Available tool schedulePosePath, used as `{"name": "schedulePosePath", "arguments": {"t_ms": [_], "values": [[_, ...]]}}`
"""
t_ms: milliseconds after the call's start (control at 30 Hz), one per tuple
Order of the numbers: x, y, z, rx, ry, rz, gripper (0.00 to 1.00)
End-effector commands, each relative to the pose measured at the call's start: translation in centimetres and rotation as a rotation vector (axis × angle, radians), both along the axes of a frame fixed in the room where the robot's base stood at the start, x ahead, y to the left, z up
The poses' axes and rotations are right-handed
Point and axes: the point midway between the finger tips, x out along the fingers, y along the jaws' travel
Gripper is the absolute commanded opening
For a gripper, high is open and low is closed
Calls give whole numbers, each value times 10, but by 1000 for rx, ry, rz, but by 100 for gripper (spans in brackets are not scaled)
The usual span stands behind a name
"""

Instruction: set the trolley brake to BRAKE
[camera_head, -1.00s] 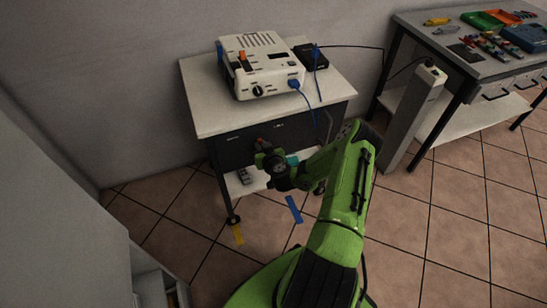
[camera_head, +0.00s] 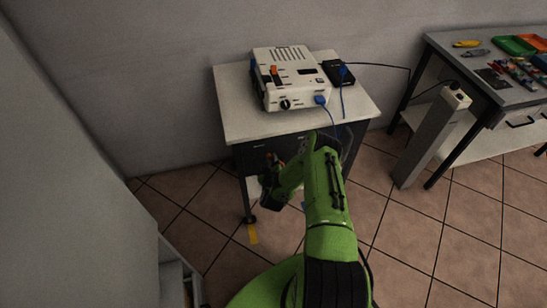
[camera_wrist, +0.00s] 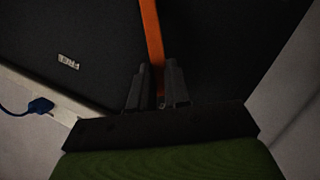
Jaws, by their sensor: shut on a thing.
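The trolley (camera_head: 236,122) has a white top and dark front, and stands by the wall. An orange lever (camera_wrist: 151,30) runs across a dark panel in the wrist view. My gripper (camera_wrist: 157,88) is shut on this lever, with one dark finger on each side of it. A small white label (camera_wrist: 68,61), partly readable as "FRE", is on the panel to the left of the lever. In the head view my gripper (camera_head: 268,180) is low at the trolley's front, and my arm hides much of that front. No BRAKE label is readable.
A white device (camera_head: 288,78) with a blue plug and a black box (camera_head: 339,73) stand on the trolley top. A blue cable (camera_head: 334,122) hangs over its front edge. A grey pillar (camera_head: 428,140) and a workbench (camera_head: 478,75) stand at right.

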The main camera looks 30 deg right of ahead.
Motion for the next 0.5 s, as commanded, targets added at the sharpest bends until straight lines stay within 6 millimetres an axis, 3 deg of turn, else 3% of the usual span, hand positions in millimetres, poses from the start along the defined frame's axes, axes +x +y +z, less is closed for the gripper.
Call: {"name": "schedulePosePath", "arguments": {"t_ms": [433, 467, 500], "values": [[-2, 1, -4, -12, 11, 2, 0], [-2, 0, -4, -12, 11, 2, 18], [-2, 0, -4, -12, 12, 2, 24]]}}
